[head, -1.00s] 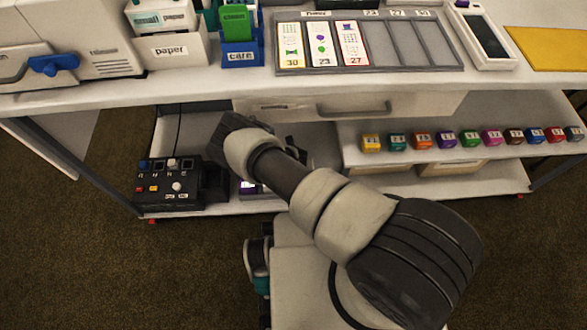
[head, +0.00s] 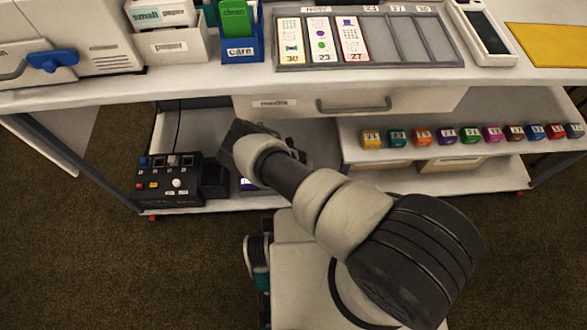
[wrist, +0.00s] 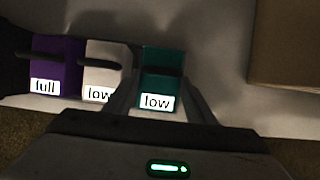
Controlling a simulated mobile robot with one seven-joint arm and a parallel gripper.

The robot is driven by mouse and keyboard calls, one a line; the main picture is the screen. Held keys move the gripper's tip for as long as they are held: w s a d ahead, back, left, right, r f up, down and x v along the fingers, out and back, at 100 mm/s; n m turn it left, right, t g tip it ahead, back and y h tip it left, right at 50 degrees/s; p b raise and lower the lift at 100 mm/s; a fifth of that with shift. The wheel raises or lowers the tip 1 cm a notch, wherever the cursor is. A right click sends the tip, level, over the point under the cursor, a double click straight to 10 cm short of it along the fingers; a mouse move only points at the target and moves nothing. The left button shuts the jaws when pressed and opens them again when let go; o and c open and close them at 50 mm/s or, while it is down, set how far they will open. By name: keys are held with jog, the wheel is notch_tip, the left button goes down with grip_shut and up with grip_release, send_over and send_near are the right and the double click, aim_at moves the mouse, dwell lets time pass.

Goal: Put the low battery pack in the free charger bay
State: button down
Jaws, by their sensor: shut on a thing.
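In the wrist view, my gripper (wrist: 160,82) is shut on a teal pack (wrist: 160,62) labelled "low", with one finger on each side. Whether it rests on the shelf or is lifted, I cannot tell. Left of it is a white pack (wrist: 102,57) labelled "low", its label partly covered by the left finger. Further left is a purple pack (wrist: 53,60) labelled "full". A sliver of purple (head: 246,184) shows in the head view beside my arm, which hides my gripper there. A dark block (head: 213,180) stands left of it; its bays cannot be made out.
A black button box (head: 168,188) stands on the lower shelf (head: 190,124) at left. A cardboard box (wrist: 287,45) is at the right in the wrist view. Small numbered cubes line a raised shelf (head: 430,153) at right. The worktop and media drawer (head: 350,104) overhang.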

jog(key=shift+f, duration=0.25)
dwell(0.4)
jog(key=c, duration=0.7)
grip_release()
jog(key=shift+c, duration=0.2)
jog(key=p+v, duration=0.6)
jog(key=v, duration=1.1)
jog(key=shift+r+p, duration=0.15)
jog(key=shift+p, duration=0.25)
jog(key=shift+s, duration=0.15)
